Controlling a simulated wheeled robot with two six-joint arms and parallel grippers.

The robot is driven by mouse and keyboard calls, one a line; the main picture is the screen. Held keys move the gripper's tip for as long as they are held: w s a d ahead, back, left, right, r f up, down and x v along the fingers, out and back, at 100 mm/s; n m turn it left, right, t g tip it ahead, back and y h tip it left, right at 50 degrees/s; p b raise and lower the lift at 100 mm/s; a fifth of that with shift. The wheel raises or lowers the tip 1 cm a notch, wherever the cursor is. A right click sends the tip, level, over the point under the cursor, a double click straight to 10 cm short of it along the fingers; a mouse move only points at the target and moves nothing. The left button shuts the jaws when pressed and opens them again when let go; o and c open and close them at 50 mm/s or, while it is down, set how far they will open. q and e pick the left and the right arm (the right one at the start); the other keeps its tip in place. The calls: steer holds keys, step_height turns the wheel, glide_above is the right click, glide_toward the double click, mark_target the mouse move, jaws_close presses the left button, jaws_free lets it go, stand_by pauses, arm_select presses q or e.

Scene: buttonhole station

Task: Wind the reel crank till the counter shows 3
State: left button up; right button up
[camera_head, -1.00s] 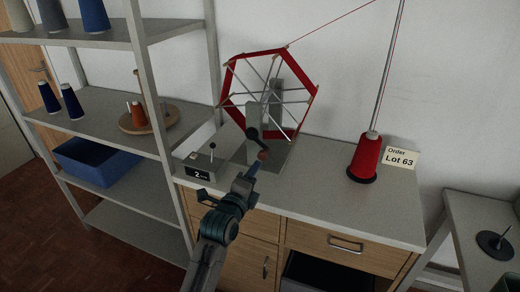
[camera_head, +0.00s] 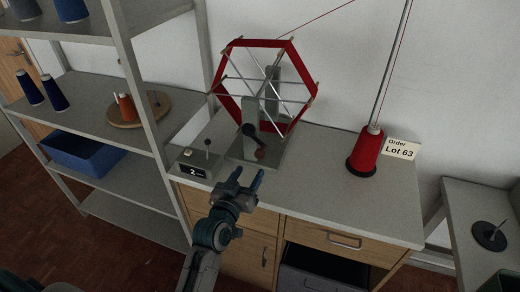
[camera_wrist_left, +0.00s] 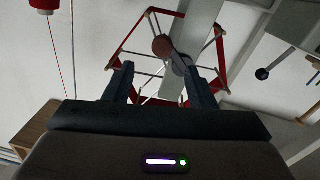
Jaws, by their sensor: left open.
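The reel (camera_head: 268,82) is a hexagonal frame wound with red thread, standing on a grey base on the worktop. Its dark crank (camera_head: 250,134) points down and to the right, ending in a brown-red knob (camera_head: 260,154). The counter box (camera_head: 193,168) to the left of the reel shows 2. My left gripper (camera_head: 247,180) is open and empty, just in front of and below the knob, apart from it. In the left wrist view the knob (camera_wrist_left: 161,46) appears beyond and between the two open fingers (camera_wrist_left: 161,82). My right gripper is not seen.
Shelves with cones and a blue bin (camera_head: 85,153) stand at left. The worktop's front right is clear.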

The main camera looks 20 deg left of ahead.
mark_target(259, 156)
arm_select(q)
steer(key=w+p, duration=0.1)
steer(key=w, duration=0.2)
steer(key=w+p, duration=0.1)
steer(key=w, duration=0.5)
steer(key=shift+d+r+p, duration=0.1)
steer(key=shift+d+p, duration=0.25)
steer(key=shift+p, duration=0.05)
steer(key=shift+w, duration=0.3)
